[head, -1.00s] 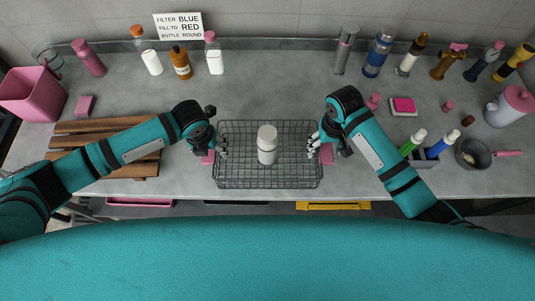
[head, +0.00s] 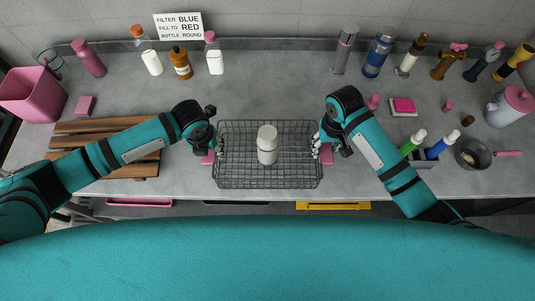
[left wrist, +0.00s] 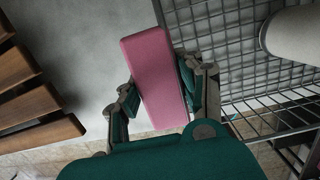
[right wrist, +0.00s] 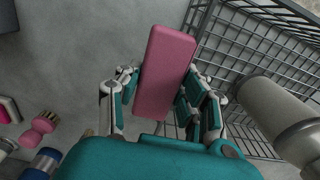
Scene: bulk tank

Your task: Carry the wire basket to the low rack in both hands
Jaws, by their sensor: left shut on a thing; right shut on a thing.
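The wire basket (head: 240,178) is on the counter at the front middle in the head view, with a white bottle (head: 267,148) standing in it. It has a pink handle on each side. My left gripper (head: 208,156) is shut on the left pink handle (left wrist: 155,75). My right gripper (head: 326,152) is shut on the right pink handle (right wrist: 165,70). The low rack, wooden slats (head: 80,127), lies to the left of the basket, partly hidden under my left arm. Whether the basket touches the counter is hard to tell.
A pink bin (head: 32,95) and pink block (head: 86,105) stand at the left. Several bottles line the back wall. The counter behind the basket is clear.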

